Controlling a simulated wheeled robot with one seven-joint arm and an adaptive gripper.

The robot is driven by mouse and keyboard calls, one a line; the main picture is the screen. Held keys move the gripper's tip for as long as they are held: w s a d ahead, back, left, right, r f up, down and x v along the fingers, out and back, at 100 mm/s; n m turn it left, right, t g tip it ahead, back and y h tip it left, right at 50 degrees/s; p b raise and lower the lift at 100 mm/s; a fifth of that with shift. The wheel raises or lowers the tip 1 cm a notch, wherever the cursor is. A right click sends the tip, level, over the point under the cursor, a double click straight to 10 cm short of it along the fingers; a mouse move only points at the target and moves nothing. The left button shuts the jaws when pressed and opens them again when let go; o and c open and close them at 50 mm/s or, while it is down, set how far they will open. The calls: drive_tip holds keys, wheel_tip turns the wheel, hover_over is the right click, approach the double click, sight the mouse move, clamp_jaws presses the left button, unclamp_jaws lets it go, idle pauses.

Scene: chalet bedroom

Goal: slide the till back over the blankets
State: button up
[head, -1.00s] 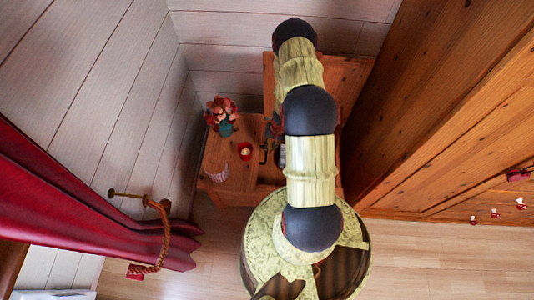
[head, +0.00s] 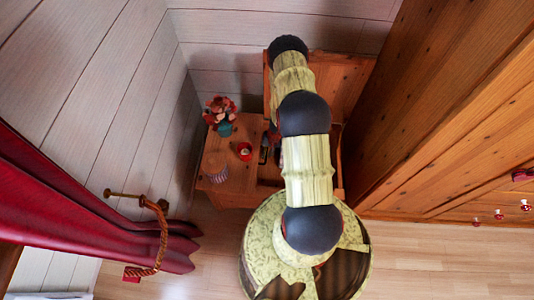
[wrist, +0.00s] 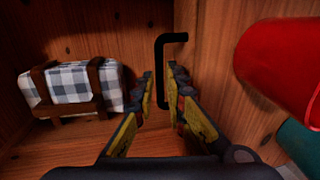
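My gripper (wrist: 160,84) is at the middle of the wrist view, its two fingers a little apart. The upright bar of a black handle (wrist: 160,60) shows in the gap between the fingertips; I cannot tell if they touch it. The handle stands against a wooden face (wrist: 215,75), which seems to be part of the till. A grey-and-white checked blanket (wrist: 70,84) with brown straps lies in the wooden space to the left, apart from the fingers. In the head view my arm hides the gripper and most of the chest, whose raised wooden lid (head: 345,85) shows behind.
A red candle holder (head: 244,151), a striped pot (head: 214,167) and a teal vase with flowers (head: 225,128) stand on the wood left of my arm. A large red cylinder (wrist: 285,65) is close on the right in the wrist view. A tall wooden wardrobe (head: 440,110) stands right.

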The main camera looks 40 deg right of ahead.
clamp_jaws()
idle(0.5)
drive_tip(key=s+d+b, duration=0.3)
drive_tip(key=s+d, duration=1.2)
drive_tip(key=s, duration=0.3)
drive_tip(key=shift+d, duration=0.25)
drive_tip(key=shift+s, duration=0.1)
drive_tip(key=shift+o, duration=0.9)
unclamp_jaws()
drive_tip(key=shift+s+d, duration=0.1)
drive_tip(key=shift+s, duration=0.05)
wheel_tip(320, 180, up, 12)
drive_tip(key=s+d, duration=0.1)
drive_tip(key=shift+s+d, duration=0.15)
drive_tip(key=shift+s, duration=0.1)
